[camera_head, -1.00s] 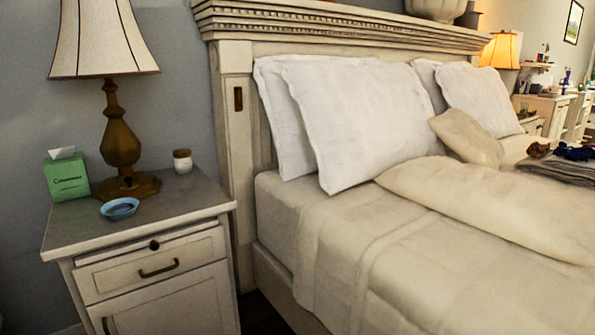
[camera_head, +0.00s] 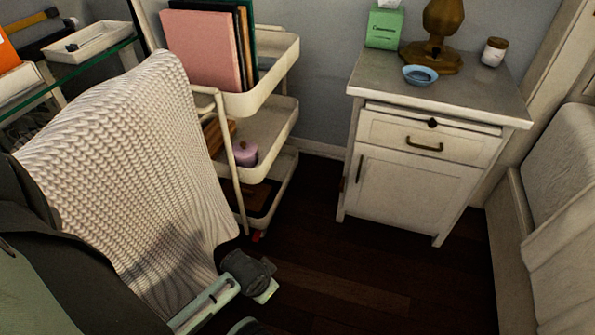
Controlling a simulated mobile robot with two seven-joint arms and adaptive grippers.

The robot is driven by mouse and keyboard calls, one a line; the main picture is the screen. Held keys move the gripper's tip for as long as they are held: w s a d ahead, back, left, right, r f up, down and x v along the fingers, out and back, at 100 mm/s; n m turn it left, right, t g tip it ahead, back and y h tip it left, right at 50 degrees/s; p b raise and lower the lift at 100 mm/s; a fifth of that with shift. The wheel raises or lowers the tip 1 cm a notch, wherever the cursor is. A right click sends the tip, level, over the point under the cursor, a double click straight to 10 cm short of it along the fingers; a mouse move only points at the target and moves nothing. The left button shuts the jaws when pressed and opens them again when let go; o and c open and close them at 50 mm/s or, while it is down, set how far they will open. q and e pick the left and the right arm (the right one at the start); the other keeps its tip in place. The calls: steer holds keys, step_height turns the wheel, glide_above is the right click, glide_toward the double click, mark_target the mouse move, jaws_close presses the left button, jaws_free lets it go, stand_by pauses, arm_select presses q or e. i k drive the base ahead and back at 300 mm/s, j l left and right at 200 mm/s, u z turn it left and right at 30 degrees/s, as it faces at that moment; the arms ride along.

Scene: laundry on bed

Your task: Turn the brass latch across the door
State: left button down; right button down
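The nightstand (camera_head: 340,200) stands right of centre in the head view, with a closed white door (camera_head: 412,192) below its closed drawer (camera_head: 392,134). A thin, dark upright metal piece (camera_head: 360,168) sits at the door's left edge. It is too small to tell whether it is the brass latch or a handle. A curved brass pull (camera_head: 424,146) is on the drawer front, with a small dark knob (camera_head: 432,123) above it.
A white rolling cart (camera_head: 268,130) with books stands left of the nightstand. A chair draped with a knitted blanket (camera_head: 130,170) fills the left. Dark floor (camera_head: 370,265) is open before the nightstand; the bed (camera_head: 515,250) is at right. A blue dish (camera_head: 420,76) and lamp are on top.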

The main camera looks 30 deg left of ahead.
mark_target(341, 186)
steer(key=u, duration=0.7)
steer(key=i+l, duration=0.1)
steer(key=l, duration=0.3)
steer(key=l+z, duration=0.1)
steer(key=l, duration=0.3)
steer(key=i, duration=0.05)
